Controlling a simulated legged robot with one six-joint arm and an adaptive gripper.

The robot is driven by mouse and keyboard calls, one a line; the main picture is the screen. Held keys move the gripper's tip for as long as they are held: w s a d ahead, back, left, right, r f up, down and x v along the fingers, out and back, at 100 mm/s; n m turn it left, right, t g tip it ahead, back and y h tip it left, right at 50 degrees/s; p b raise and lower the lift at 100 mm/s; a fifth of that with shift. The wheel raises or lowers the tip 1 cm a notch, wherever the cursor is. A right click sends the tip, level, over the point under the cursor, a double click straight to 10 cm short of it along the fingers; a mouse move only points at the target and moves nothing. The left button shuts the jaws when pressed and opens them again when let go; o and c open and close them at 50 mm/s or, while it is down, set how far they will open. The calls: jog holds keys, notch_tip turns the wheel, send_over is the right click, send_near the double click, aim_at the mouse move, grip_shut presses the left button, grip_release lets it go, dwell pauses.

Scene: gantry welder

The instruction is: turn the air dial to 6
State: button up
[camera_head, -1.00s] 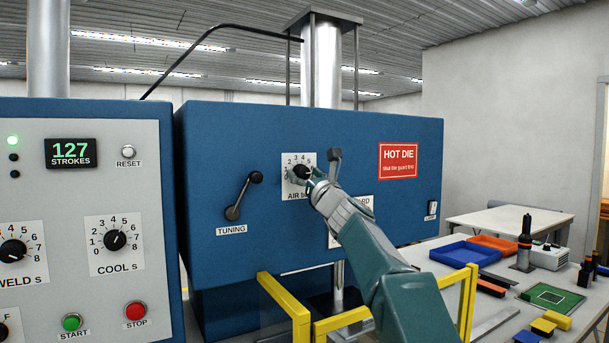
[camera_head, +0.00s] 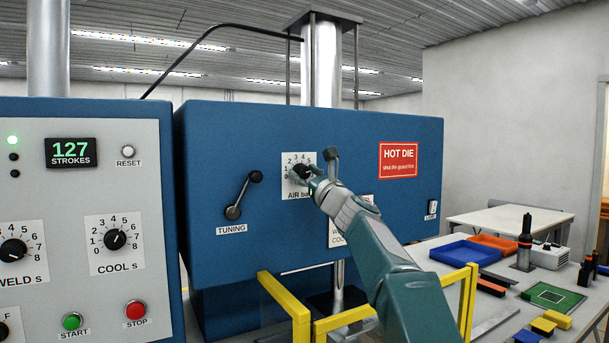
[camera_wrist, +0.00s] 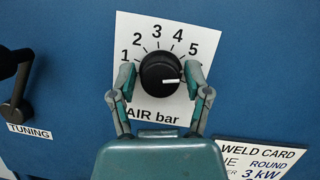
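The air dial is a round black knob (camera_wrist: 158,73) on a white scale plate marked AIR bar. Its white pointer points right and slightly down, below the 5. The scale mark there is hidden behind my right finger. In the head view the dial (camera_head: 301,172) sits on the blue housing, partly behind a fingertip. My gripper (camera_wrist: 161,79) is open, one finger on each side of the knob. In the head view my gripper (camera_head: 321,168) appears just to the right of the knob, with its upper finger clear of it.
The tuning lever (camera_head: 243,195) is left of the dial. A weld card (camera_wrist: 258,158) is at lower right. A yellow guard rail (camera_head: 290,305) stands below. The control panel (camera_head: 75,185) is at far left, and a cluttered table (camera_head: 470,312) at right.

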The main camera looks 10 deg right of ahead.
dwell(0.4)
jog(key=v, duration=1.2)
jog(key=shift+f, duration=0.1)
jog(key=s+a+f+n+g, duration=1)
jog(key=s+a+f+n, duration=0.25)
jog(key=s+n, duration=0.3)
jog(key=s+d+f+n+g+h, duration=0.1)
jog(key=s+d+f+n+h, duration=0.1)
jog(key=s+f, duration=0.4)
jog(key=s+d+f+n+g+h, duration=0.2)
jog(key=s+d+f+n+h, duration=0.1)
jog(key=s+f+n, duration=0.3)
jog(key=s+d+f+n+g+h, duration=0.2)
jog(key=s+f+n, duration=0.3)
jog(key=s+f, duration=0.3)
jog(key=shift+s+d+f+h, duration=0.2)
jog(key=shift+s+d+h, duration=0.3)
jog(key=shift+s+h, duration=0.4)
